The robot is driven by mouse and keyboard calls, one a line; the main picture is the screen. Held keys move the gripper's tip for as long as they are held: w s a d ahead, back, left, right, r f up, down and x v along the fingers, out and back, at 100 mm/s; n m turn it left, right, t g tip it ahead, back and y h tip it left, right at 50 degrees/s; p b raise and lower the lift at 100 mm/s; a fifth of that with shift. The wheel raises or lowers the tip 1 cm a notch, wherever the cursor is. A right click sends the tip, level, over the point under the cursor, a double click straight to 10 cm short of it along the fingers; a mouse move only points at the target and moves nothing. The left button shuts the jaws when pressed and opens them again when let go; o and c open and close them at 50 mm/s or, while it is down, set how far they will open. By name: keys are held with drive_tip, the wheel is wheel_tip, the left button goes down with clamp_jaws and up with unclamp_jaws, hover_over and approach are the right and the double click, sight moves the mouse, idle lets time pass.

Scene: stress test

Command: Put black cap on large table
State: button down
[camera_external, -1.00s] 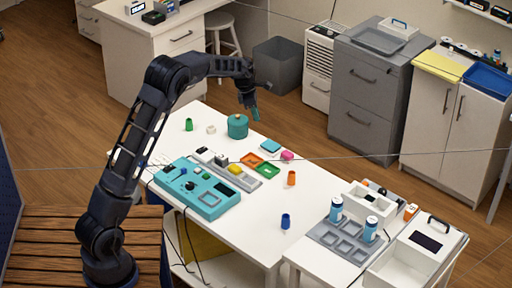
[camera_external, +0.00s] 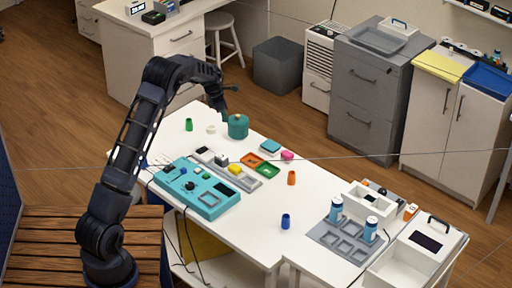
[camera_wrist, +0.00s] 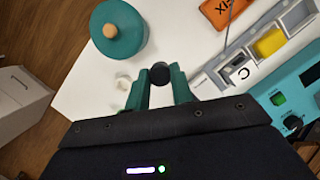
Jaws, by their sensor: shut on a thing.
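The black cap (camera_wrist: 160,73) is small and round, and it sits between the teal fingertips of my gripper (camera_wrist: 158,80) in the wrist view. My gripper (camera_external: 225,116) is shut on it, above the far left part of the large white table (camera_external: 255,222), beside the round teal pot (camera_external: 237,127). The table's bare white surface also shows in the wrist view (camera_wrist: 82,92). The cap is too small to make out in the external view. I cannot tell exactly how high it is above the table.
A white ring (camera_external: 211,129) and a green cup (camera_external: 189,124) stand near the gripper. A teal control box (camera_external: 205,205), orange and green trays, an orange cup (camera_external: 291,178) and a blue cup (camera_external: 286,221) occupy the table. The front right of the table has bare room.

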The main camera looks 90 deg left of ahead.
sight(228, 145)
wheel_tip(228, 145, down, 13)
drive_tip(key=shift+r, duration=0.2)
idle(0.3)
drive_tip(key=shift+f, duration=0.15)
drive_tip(key=c, duration=1.2)
unclamp_jaws()
drive_tip(key=v, duration=1.2)
drive_tip(key=shift+d, duration=0.1)
